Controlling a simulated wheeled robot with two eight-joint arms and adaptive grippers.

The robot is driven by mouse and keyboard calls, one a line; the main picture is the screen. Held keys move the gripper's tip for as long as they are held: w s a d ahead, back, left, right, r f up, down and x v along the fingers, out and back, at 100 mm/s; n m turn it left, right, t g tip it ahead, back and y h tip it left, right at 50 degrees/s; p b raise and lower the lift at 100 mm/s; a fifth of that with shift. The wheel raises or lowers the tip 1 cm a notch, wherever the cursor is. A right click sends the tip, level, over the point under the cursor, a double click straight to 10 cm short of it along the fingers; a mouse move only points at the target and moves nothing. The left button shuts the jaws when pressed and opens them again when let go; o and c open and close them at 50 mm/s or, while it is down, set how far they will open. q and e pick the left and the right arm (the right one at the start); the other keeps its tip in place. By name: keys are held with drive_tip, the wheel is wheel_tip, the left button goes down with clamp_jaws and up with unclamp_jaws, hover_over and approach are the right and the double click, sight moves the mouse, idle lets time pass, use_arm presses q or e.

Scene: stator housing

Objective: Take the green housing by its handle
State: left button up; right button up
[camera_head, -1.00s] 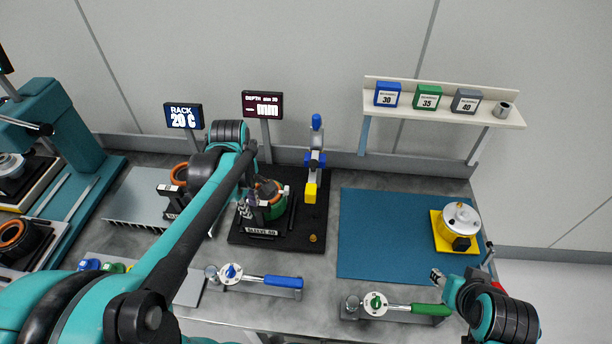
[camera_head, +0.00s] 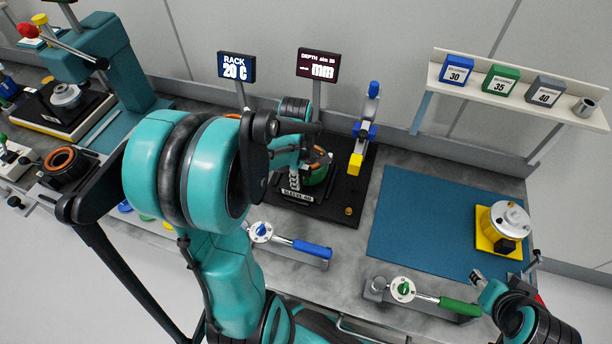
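The green housing (camera_head: 317,176) stands on the black fixture plate (camera_head: 342,208), beside a "SLEEVE 40" label. An orange ring shows at its top. Its handle cannot be made out. My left gripper (camera_head: 311,157) is at the top of the housing, very close to it or touching. My own arm and the small scale hide the fingers, so their opening and any grip cannot be told. My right gripper (camera_head: 476,276) is at the lower right, apart from the housing, beside the blue mat; its finger opening is unclear.
A blue-and-yellow post tool (camera_head: 365,130) stands right of the housing. The blue mat (camera_head: 415,225) is mostly bare, with a yellow-based motor part (camera_head: 503,222) at its right. Blue (camera_head: 312,248) and green (camera_head: 459,305) handled wrenches lie in front. Display signs (camera_head: 237,67) stand behind.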

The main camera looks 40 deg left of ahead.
use_arm(q)
drive_tip(key=shift+f, duration=0.6)
clamp_jaws()
drive_tip(key=shift+r, duration=0.1)
